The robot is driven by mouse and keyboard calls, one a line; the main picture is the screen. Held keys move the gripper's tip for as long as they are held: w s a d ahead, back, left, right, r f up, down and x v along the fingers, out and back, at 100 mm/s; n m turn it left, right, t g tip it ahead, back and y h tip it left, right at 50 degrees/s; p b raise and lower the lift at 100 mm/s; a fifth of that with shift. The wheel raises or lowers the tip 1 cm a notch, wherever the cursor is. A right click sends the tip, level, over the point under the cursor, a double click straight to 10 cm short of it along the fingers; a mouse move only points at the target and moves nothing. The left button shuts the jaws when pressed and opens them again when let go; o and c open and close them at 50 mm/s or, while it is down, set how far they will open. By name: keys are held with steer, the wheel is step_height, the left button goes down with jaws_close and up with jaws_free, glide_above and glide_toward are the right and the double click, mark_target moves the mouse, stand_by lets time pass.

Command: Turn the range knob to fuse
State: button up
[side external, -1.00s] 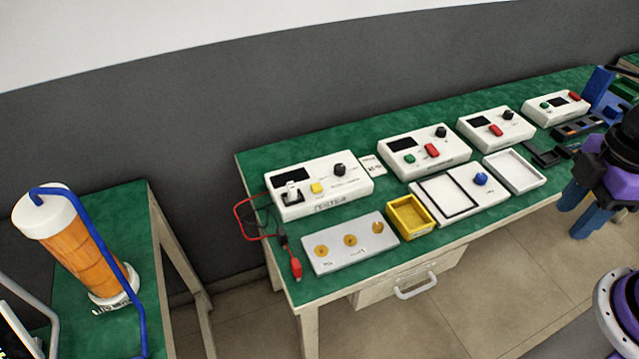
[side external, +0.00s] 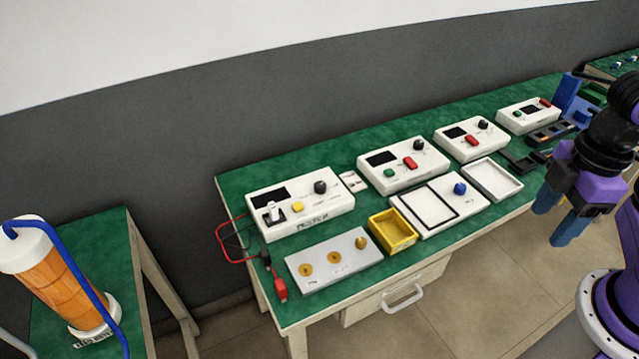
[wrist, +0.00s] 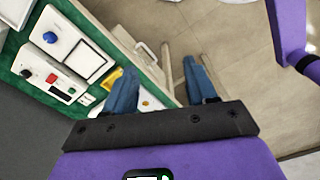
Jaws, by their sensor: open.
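Several white instrument boxes stand on the green bench. The leftmost box (side external: 300,203) has a black knob (side external: 320,187), a yellow button and a white lever switch. The second box (side external: 403,165) has another black knob (side external: 419,143), and the third box (side external: 471,139) has one too (side external: 483,124). A blue knob (side external: 460,189) sits on a white framed panel. The lettering is too small to read, so I cannot tell which is the range knob or where fuse is. My gripper (side external: 558,216) is open and empty, off the bench's front edge at right. Its blue fingers (wrist: 158,82) also show in the wrist view.
A yellow tray (side external: 383,238), a grey plate with brass discs (side external: 305,283), a white tray (side external: 510,180) and red and black leads (side external: 281,289) lie on the bench. A drawer handle (side external: 403,298) sticks out in front. An orange canister (side external: 62,275) stands at left.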

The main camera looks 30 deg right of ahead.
steer(key=w+a+r+n, duration=0.2)
steer(key=w+a, duration=0.7)
steer(key=w, duration=0.3)
steer(key=n, duration=0.5)
glide_above(320, 184)
step_height(320, 184, down, 7)
step_height(320, 184, down, 17)
steer(key=shift+r, duration=0.15)
steer(key=c, duration=1)
